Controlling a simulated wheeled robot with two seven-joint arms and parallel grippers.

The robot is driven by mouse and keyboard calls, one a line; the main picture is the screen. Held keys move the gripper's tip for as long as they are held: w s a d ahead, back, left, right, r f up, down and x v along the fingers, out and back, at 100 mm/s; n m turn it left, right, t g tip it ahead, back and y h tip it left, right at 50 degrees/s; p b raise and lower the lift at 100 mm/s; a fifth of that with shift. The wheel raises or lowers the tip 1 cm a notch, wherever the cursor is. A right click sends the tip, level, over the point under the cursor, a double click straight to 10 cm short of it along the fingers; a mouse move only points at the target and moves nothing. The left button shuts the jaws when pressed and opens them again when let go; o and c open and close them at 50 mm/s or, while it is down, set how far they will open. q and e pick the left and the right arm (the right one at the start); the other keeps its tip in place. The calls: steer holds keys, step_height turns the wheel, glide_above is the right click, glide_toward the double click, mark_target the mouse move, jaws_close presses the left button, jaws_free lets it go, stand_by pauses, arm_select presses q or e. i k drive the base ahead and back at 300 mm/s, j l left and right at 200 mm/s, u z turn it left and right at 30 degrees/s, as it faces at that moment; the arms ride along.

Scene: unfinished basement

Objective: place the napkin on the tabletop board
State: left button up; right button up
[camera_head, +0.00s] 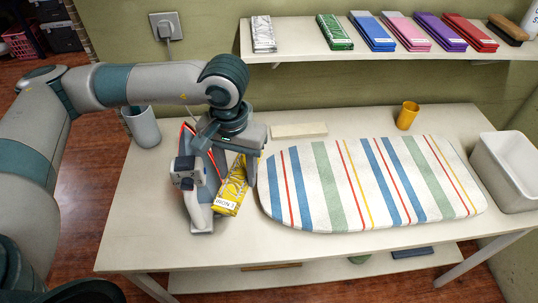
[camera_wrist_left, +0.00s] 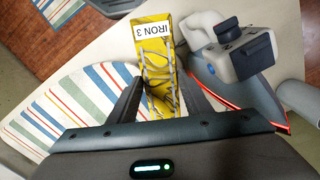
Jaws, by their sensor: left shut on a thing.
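The napkin is a folded yellow patterned cloth with a white label reading "IRON 3" (camera_head: 231,193). It also shows between the fingers in the left wrist view (camera_wrist_left: 154,62). My left gripper (camera_head: 238,172) is shut on it, just left of the board's rounded left end. I cannot tell whether the napkin touches the table. The tabletop board (camera_head: 335,178) has a white cover with blue, green, red and yellow stripes and lies flat on the table. Its upper surface is empty. My right gripper is not in view.
A grey-white iron (camera_head: 199,210) with a red edge stands close left of the napkin. A grey cup (camera_head: 143,127), a cream block (camera_head: 299,131), a yellow cup (camera_head: 407,115) and a white bin (camera_head: 508,170) are on the table (camera_head: 140,220). Folded cloths line the shelf (camera_head: 300,45) above.

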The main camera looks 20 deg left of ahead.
mark_target(393, 174)
steer(key=l+z, duration=0.45)
steer(key=l, duration=0.15)
steer(key=i+l+z, duration=0.15)
steer(key=l+z, duration=0.3)
steer(key=l, duration=0.15)
